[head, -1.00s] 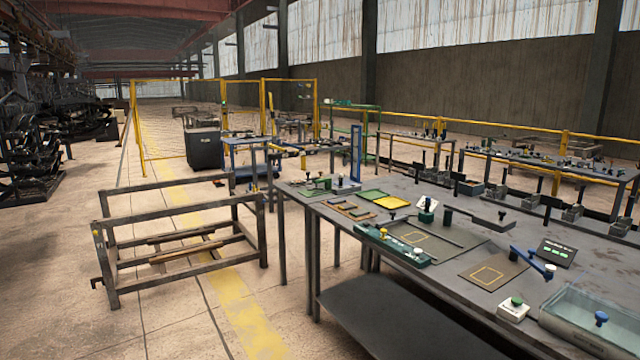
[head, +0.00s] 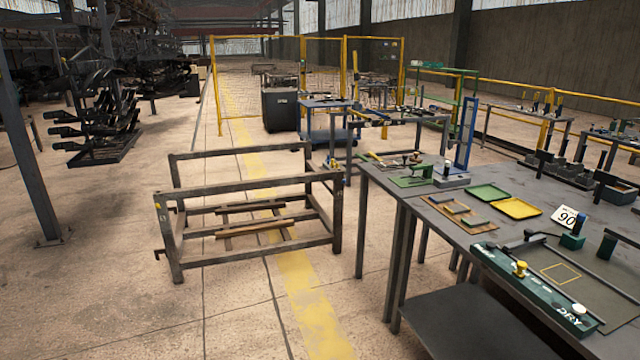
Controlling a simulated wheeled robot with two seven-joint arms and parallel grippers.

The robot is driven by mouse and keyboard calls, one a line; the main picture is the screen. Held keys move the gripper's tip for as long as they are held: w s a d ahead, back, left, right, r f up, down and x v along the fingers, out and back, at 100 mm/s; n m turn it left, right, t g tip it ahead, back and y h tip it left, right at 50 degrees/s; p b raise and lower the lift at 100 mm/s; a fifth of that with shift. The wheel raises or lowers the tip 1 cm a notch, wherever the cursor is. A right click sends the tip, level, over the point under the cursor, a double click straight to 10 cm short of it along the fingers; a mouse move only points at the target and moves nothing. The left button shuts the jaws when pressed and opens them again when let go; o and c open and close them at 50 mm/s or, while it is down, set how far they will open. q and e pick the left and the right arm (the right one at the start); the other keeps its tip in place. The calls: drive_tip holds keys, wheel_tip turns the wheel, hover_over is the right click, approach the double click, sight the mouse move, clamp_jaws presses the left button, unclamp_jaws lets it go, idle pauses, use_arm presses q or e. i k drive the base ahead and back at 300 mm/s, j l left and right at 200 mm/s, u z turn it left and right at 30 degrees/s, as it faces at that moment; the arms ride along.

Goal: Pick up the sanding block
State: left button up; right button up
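I cannot pick out the sanding block for sure. On the dark grey workbench (head: 398,197) at the right lies a brown board (head: 456,213) with small flat pieces on it, too small to identify. Beside it are a green tray (head: 487,192) and a yellow tray (head: 516,208), both looking empty. Neither of my grippers is in view.
A low dark metal frame (head: 255,182) stands on the floor left of the bench. Yellow fencing (head: 240,100) is behind.

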sight(415, 159)
drive_tip(key=i, duration=2.75)
drive_tip(key=i+z, duration=0.1)
drive_tip(key=i, duration=0.4)
drive_tip(key=i+j+z, duration=0.1)
drive_tip(key=i, duration=0.4)
drive_tip(key=i+j+z, duration=0.1)
drive_tip(key=i, duration=0.4)
drive_tip(key=i+z, duration=0.3)
drive_tip(key=i, duration=0.15)
drive_tip(key=i+j+z, duration=0.25)
drive_tip(key=i, duration=0.2)
drive_tip(key=i+j+z, duration=0.3)
drive_tip(key=i, duration=0.15)
